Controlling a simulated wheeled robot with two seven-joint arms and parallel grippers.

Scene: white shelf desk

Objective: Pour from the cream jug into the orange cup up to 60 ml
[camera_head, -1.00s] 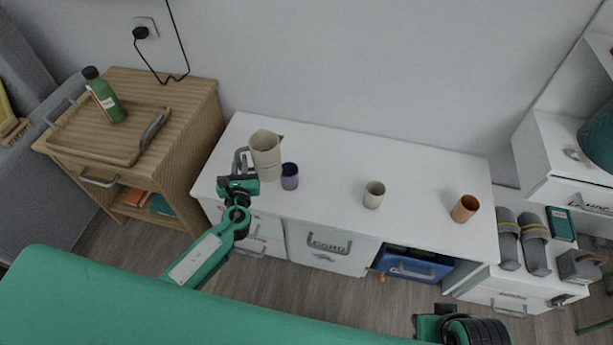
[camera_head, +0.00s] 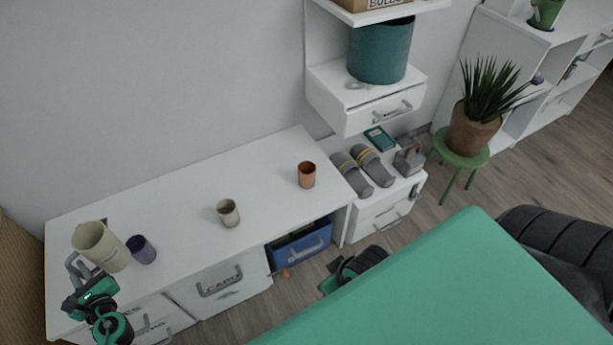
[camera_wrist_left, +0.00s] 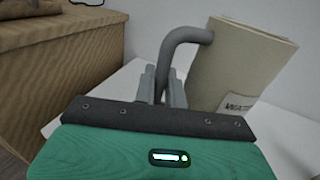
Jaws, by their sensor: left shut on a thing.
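The cream jug (camera_head: 101,244) is at the left end of the white desk, with a grey handle on its left side. My left gripper (camera_head: 78,277) is shut on that handle. The left wrist view shows the jug (camera_wrist_left: 240,65) close up, with the fingers (camera_wrist_left: 163,88) around the handle; whether its base touches the desk is unclear. The orange cup (camera_head: 307,175) stands upright at the desk's right end, well away from the jug. My right gripper (camera_head: 335,277) shows only partly, low in front of the desk; its fingers are hard to make out.
A purple cup (camera_head: 141,250) stands right beside the jug, and a beige cup (camera_head: 229,213) stands between it and the orange cup. The white desk top (camera_head: 185,200) is otherwise clear. Slippers (camera_head: 361,170) and a shelf with a teal pot (camera_head: 380,50) are to the right.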

